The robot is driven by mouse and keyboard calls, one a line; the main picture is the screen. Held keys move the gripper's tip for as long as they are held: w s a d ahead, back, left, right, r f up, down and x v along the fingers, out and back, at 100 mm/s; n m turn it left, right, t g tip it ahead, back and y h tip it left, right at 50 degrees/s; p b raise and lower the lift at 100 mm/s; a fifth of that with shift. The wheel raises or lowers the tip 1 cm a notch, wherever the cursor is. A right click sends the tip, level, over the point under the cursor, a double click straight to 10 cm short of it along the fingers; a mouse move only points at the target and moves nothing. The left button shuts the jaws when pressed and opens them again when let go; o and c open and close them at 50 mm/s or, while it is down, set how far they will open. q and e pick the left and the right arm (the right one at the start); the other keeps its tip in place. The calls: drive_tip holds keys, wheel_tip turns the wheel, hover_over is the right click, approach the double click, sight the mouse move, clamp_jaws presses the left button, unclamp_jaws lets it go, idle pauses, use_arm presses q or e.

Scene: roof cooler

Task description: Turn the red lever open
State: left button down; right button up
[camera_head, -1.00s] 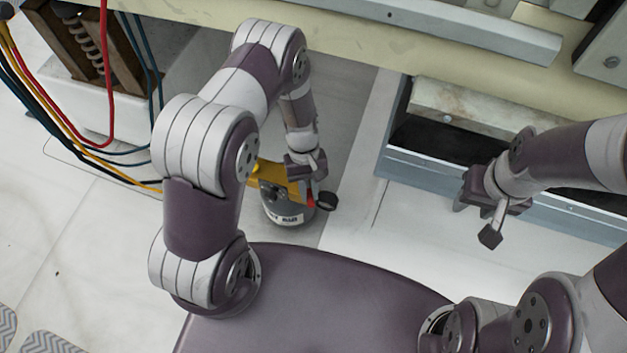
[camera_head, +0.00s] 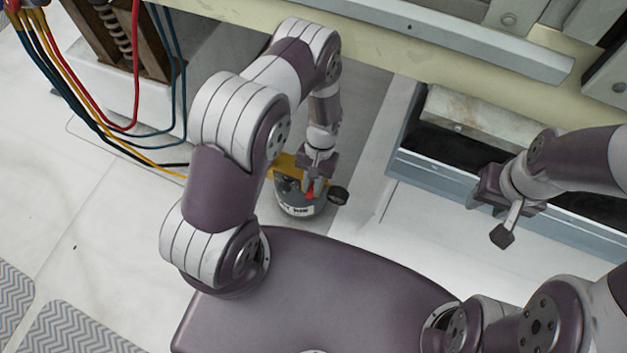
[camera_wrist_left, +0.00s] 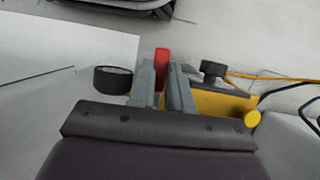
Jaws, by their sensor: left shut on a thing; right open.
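The red lever (camera_wrist_left: 162,62) shows between the two fingers of my left gripper (camera_wrist_left: 165,80) in the left wrist view. My left gripper (camera_head: 313,185) is shut on the lever. In the head view a small red part of the lever (camera_head: 310,195) shows at the fingertips. The lever sits at a grey cylinder (camera_head: 297,208) with a printed label and a yellow part (camera_head: 283,165); my gripper hides much of its top. My right gripper (camera_head: 505,215) is open and empty, over the front edge of the dark recess at the right.
A black round knob (camera_wrist_left: 113,79) is just left of my left fingers in the wrist view. Red, yellow and blue hoses (camera_head: 95,110) run at the left. A metal-framed dark recess (camera_head: 440,180) lies at the right. The pale floor (camera_head: 110,240) at the left is mostly clear.

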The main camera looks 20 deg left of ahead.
use_arm(q)
drive_tip(key=c, duration=1)
unclamp_jaws()
drive_tip(key=shift+c, duration=0.2)
drive_tip(key=r+p, duration=0.2)
drive_tip(key=r, duration=0.1)
drive_tip(key=r+p, duration=0.1)
drive_tip(key=r, duration=0.1)
drive_tip(key=shift+d, duration=0.25)
drive_tip(key=d+r+p, duration=0.1)
drive_tip(key=d+r, duration=0.2)
drive_tip(key=d, duration=0.2)
drive_tip(key=s+d+r+p, duration=0.1)
drive_tip(key=d+r+p, duration=0.1)
drive_tip(key=d, duration=0.4)
drive_tip(key=shift+r, duration=0.5)
drive_tip(key=shift+s, duration=0.1)
